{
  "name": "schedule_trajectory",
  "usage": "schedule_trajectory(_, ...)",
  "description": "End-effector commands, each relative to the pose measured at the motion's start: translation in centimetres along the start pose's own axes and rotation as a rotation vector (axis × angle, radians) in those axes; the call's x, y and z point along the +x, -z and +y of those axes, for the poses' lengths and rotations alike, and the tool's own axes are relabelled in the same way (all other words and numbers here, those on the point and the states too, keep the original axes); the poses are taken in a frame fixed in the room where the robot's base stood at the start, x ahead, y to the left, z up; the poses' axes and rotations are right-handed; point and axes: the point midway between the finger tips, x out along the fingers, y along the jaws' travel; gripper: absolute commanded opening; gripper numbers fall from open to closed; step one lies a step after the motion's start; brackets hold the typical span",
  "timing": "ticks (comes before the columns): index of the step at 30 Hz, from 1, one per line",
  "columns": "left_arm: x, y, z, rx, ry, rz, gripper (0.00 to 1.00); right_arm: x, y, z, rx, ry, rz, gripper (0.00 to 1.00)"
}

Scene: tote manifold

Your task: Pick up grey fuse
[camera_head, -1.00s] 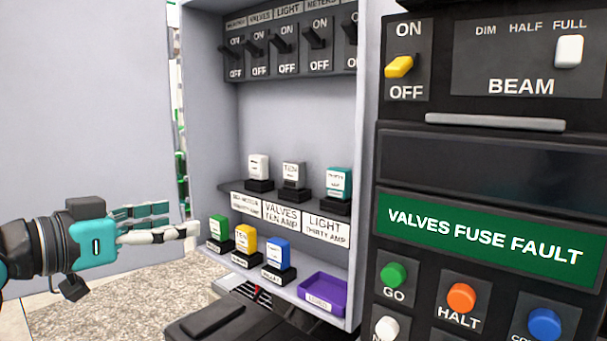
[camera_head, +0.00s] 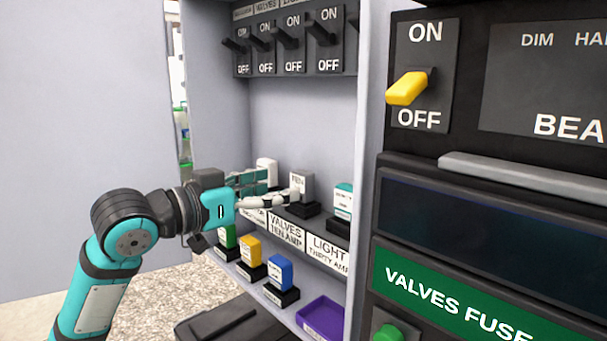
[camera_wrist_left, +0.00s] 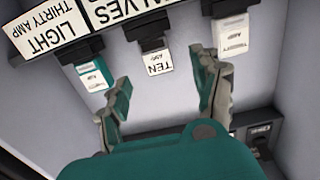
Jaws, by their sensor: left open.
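The grey fuse (camera_head: 303,185), marked TEN, stands upright in its black holder on the upper shelf, above the VALVES TEN AMP label. It also shows in the left wrist view (camera_wrist_left: 158,62), hanging inverted in the picture between my fingers. My left gripper (camera_head: 272,189) comes in from the left, open and empty, with its fingertips close beside the grey fuse. In the left wrist view the fingers (camera_wrist_left: 160,70) are spread on both sides of the fuse; I cannot tell whether they touch it. My right gripper is not in view.
A white fuse (camera_head: 266,171) and a teal fuse (camera_head: 343,199) stand on either side. Green, yellow (camera_head: 250,252) and blue (camera_head: 279,271) fuses and a purple tray (camera_head: 322,318) sit below. A switch row (camera_head: 292,45) is above. A control panel (camera_head: 470,212) is at right.

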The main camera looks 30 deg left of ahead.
Motion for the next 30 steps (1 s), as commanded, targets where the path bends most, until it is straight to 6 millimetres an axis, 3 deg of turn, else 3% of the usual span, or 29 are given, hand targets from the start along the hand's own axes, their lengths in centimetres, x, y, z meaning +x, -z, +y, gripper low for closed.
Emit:
schedule_trajectory(9, 2.7, 0.4, 0.1, -0.002, -0.001, 0.000, 0.65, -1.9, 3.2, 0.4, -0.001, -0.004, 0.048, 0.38)
schedule_trajectory(13, 4.7, 0.8, 0.4, -0.005, -0.003, 0.000, 0.65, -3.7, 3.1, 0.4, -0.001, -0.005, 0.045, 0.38)
schedule_trajectory(18, 6.7, 0.4, 0.3, -0.002, -0.002, 0.000, 0.65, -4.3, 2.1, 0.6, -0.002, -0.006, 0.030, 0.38)
schedule_trajectory(26, 7.0, 0.1, 0.3, 0.001, 0.001, 0.000, 0.65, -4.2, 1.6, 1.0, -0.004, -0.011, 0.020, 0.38)
schedule_trajectory(30, 7.0, 0.1, 0.3, 0.001, 0.000, 0.000, 0.48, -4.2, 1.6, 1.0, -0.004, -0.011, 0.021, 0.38)
